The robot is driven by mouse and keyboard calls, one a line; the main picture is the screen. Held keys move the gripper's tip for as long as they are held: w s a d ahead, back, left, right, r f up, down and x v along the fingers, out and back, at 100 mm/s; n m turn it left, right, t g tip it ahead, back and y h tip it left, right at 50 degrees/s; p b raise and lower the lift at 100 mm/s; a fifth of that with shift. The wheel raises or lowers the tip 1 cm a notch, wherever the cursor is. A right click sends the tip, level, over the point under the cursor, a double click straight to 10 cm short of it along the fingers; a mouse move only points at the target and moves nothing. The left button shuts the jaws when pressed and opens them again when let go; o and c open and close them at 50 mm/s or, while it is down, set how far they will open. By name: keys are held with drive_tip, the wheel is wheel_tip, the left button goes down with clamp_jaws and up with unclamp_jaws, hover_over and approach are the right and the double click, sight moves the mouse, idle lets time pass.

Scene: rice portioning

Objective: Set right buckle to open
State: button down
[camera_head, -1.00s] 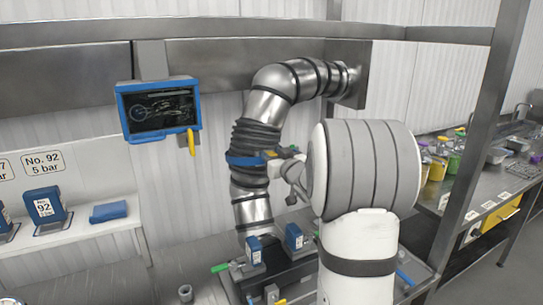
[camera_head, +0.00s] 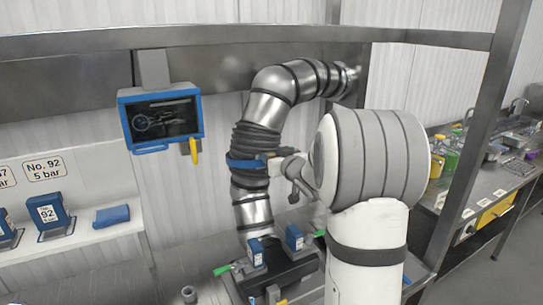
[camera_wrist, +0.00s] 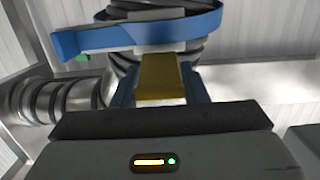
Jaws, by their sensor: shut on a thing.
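A blue band (camera_head: 243,161) wraps the ribbed dark sleeve of the steel pipe. In the wrist view, the band (camera_wrist: 130,36) crosses above my gripper, with a flat blue end extending left. A yellow buckle piece (camera_wrist: 161,76) lies below it, between my blue fingers. My gripper (camera_wrist: 161,90) is shut on this yellow piece. In the head view, my gripper (camera_head: 274,163) is against the right side of the band, and the yellow piece is hidden there. I cannot tell whether the buckle is latched.
The steel pipe (camera_head: 266,108) bends overhead to the right. Blue-topped fittings (camera_head: 294,237) stand below it. A blue-framed screen (camera_head: 161,118) hangs left with a yellow handle (camera_head: 195,150). A steel post (camera_head: 480,130) and side table (camera_head: 492,190) are right.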

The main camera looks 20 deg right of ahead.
drive_tip(key=c, duration=0.8)
unclamp_jaws()
drive_tip(key=shift+c, duration=0.2)
drive_tip(key=shift+s+d, duration=0.15)
drive_tip(key=shift+s, duration=0.35)
drive_tip(key=s+r+b, duration=0.1)
drive_tip(key=s, duration=0.5)
drive_tip(key=shift+s+d+b, duration=0.3)
drive_tip(key=shift+s+b, duration=0.1)
drive_tip(key=shift+a, duration=0.1)
drive_tip(key=s+a+f+g, duration=0.4)
drive_tip(key=s+a, duration=0.1)
drive_tip(key=s, duration=0.5)
drive_tip(key=s+a+f+g+h+b, duration=0.1)
drive_tip(key=s+a+f+g, duration=0.3)
drive_tip(key=s, duration=0.6)
drive_tip(key=s+a+f+m+g+b, duration=0.1)
drive_tip(key=s+a+f+g, duration=0.3)
drive_tip(key=s, duration=0.6)
drive_tip(key=shift+s+a+f+g+h, duration=0.3)
drive_tip(key=shift+s+a+g+h, duration=0.15)
drive_tip(key=shift+a, duration=0.6)
